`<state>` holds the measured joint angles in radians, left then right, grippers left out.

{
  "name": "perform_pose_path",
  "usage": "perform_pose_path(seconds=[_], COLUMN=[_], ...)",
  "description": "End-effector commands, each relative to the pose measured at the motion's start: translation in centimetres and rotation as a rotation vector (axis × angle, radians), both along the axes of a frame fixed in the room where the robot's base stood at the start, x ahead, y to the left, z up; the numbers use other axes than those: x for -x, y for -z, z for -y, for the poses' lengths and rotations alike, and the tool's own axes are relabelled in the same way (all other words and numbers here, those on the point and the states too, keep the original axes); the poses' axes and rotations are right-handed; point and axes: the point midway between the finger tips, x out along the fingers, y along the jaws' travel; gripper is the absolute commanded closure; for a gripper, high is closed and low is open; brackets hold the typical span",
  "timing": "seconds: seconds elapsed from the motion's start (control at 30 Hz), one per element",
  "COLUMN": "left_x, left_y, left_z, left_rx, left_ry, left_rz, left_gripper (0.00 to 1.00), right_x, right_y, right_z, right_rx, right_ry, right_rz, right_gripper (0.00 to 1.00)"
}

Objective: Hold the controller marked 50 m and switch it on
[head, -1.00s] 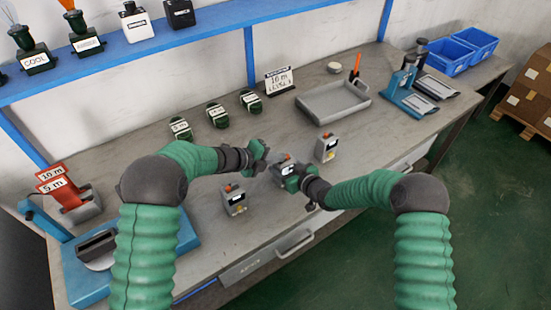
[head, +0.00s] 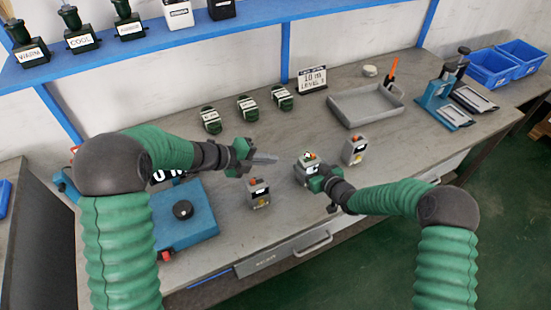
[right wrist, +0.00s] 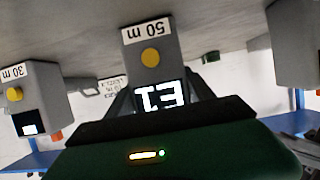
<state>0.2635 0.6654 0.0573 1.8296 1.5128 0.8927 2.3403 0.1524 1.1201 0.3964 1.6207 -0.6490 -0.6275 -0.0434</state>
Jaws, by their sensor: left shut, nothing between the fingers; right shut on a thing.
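The grey controller marked 50 m (right wrist: 152,50) hangs upside down in the right wrist view, with a yellow round knob and a lit display. In the head view this controller (head: 306,161) is at the middle of the bench, and my right gripper (head: 314,174) is shut on it. Its contact with the bench cannot be told. My left gripper (head: 264,158) is shut and empty, left of the held controller and apart from it, fingers pointing towards it. A controller marked 30 m (right wrist: 32,95) shows at the left of the right wrist view.
Other controllers stand left (head: 259,194) and right (head: 354,150) of the held one. Behind are several dark green blocks (head: 247,108), a sign reading 10 m (head: 312,80) and a grey tray (head: 366,105). A blue device (head: 190,220) sits at the bench's left.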

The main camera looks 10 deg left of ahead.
Motion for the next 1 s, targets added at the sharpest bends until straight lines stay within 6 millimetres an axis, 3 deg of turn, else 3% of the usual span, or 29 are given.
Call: perform_pose_path(seconds=[0.27,0.3,0.47,0.83,1.0], left_x=[0.0,0.0,0.0,0.0,0.0], left_y=[0.0,0.0,0.0,0.0,0.0], left_z=[0.0,0.0,0.0,0.0,0.0], left_rx=[0.0,0.0,0.0,0.0,0.0], left_ry=[0.0,0.0,-0.001,-0.001,-0.001], left_rz=[0.0,0.0,0.0,0.0,0.0], left_gripper=[1.0,1.0,1.0,1.0,1.0], right_x=[0.0,0.0,0.0,0.3,2.8], right_y=[0.0,0.0,0.0,-0.3,-1.5], right_z=[0.0,0.0,0.0,0.4,2.3], right_rx=[-0.001,-0.001,-0.001,0.0,0.002], right_ry=[0.0,0.0,0.0,0.001,0.003], right_rz=[0.001,0.001,0.001,0.001,0.0], right_gripper=[0.84,0.35,0.14,0.13,0.13])
